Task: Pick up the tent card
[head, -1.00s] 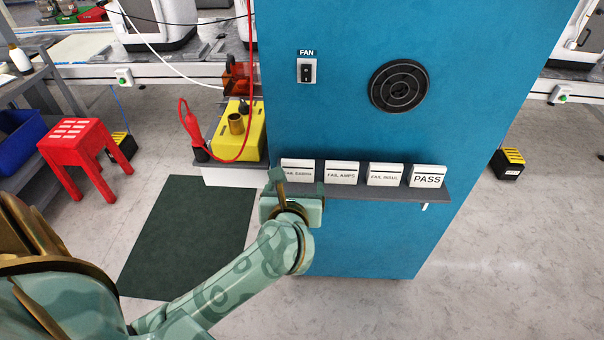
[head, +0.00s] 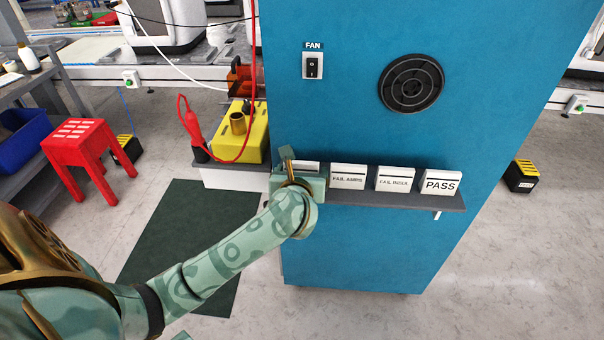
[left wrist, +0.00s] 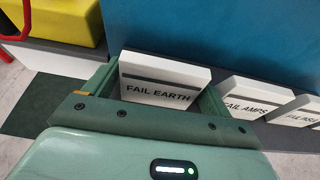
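Several white tent cards stand in a row on the grey shelf (head: 452,203) of the blue cabinet. The FAIL EARTH card (head: 307,165) is mostly hidden behind my left gripper (head: 299,184) in the head view. In the left wrist view the FAIL EARTH card (left wrist: 158,78) stands upright between the two spread fingers of my left gripper (left wrist: 158,92). The gripper is open; whether a finger touches the card I cannot tell. To its right are FAIL AMPS (head: 348,177), FAIL INSUL (head: 395,179) and PASS (head: 440,184). My right gripper is not in view.
The blue cabinet (head: 370,130) rises behind the cards, with a fan switch (head: 313,66) and a round black vent (head: 411,82). A yellow box (head: 240,135) with a red cable stands left of the shelf. A red stool (head: 80,140) is further left.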

